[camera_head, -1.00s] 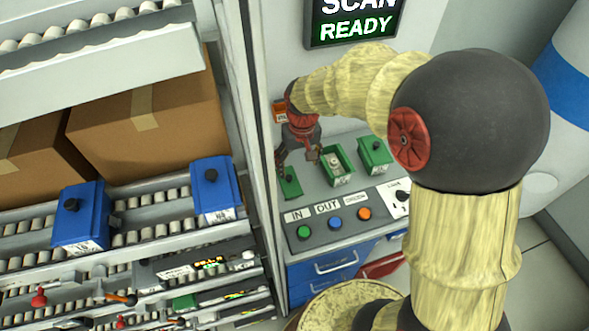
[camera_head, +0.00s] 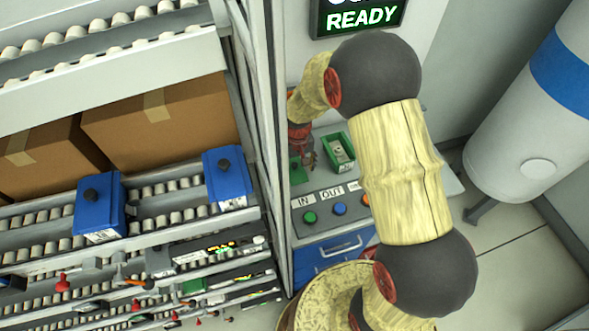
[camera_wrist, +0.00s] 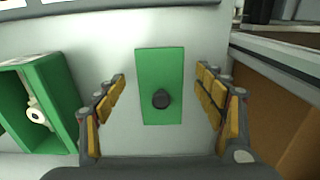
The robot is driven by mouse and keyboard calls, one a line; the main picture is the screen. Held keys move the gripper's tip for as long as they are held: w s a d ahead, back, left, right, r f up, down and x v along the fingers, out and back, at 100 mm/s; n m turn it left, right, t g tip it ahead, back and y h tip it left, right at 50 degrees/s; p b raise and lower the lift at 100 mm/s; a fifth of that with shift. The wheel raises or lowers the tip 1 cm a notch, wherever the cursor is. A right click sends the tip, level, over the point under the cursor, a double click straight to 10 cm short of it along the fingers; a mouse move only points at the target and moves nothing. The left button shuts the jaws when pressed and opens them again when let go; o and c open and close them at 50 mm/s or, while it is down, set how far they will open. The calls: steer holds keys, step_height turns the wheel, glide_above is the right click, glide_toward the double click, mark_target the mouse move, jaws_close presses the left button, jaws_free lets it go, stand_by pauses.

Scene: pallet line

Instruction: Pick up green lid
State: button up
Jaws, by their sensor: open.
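The green lid (camera_wrist: 160,60) is a flat rectangle with a dark round knob. In the wrist view it lies on the pale worktop, between my spread fingers as seen from above. My gripper (camera_wrist: 162,82) is open and empty, with a yellow-padded finger on each side of the lid. No contact with the knob shows. In the head view the lid (camera_head: 298,172) is at the left end of the worktop, partly hidden by my gripper (camera_head: 303,160).
An open green box (camera_head: 338,152) with a pale part inside stands beside the lid. A button panel (camera_head: 325,212) is in front. A cabinet post (camera_head: 262,120) and roller racks with blue boxes (camera_head: 228,178) are close on the left.

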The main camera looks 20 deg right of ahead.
steer(key=shift+w+f, duration=0.1)
steer(key=shift+f, duration=0.35)
steer(key=shift+c, duration=0.8)
steer(key=c, duration=0.8)
steer(key=shift+r, duration=0.15)
